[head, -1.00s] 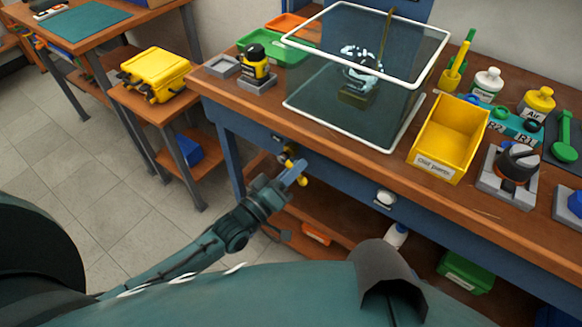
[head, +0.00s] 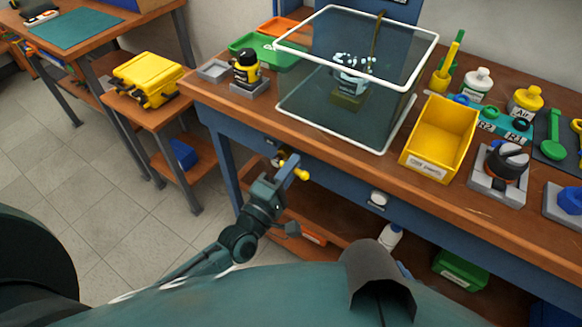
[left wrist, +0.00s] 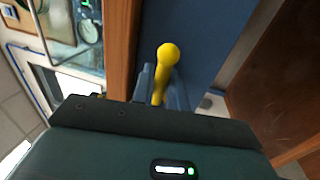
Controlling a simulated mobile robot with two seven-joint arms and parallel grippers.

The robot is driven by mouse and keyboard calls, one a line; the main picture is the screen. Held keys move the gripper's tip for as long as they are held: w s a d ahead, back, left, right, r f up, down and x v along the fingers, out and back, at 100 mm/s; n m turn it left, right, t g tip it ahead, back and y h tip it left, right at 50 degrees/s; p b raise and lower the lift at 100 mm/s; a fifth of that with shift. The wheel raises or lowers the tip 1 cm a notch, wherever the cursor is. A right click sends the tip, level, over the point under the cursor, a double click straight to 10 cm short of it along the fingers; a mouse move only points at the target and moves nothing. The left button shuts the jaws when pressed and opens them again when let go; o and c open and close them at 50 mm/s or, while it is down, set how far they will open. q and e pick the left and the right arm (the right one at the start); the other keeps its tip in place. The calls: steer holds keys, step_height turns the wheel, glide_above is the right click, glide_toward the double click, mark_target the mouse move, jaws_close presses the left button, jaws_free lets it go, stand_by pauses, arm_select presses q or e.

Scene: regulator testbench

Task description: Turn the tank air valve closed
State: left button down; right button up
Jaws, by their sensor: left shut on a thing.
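The tank air valve's yellow lever (head: 303,173) sticks out from the blue front of the bench, below the glass tank (head: 345,85). My left gripper (head: 290,168) is at the lever, coming from below and left, and is shut on it. In the left wrist view the yellow lever (left wrist: 168,55), with its round knob end, stands up between the blue-grey fingers (left wrist: 163,88). The lever's base is hidden by the gripper. My right gripper is not in view.
The wooden bench edge runs just above the lever. On top stand a yellow bin (head: 441,135), a knob on a grey base (head: 502,165) and a black-and-yellow bottle (head: 246,67). Below, a shelf holds a green box (head: 461,269). Floor is clear at left.

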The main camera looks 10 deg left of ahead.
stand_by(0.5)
arm_select(q)
steer(key=c, duration=1.5)
jaws_free()
steer(key=shift+o, duration=0.2)
steer(key=b+v, duration=0.1)
steer(key=v, duration=1.2)
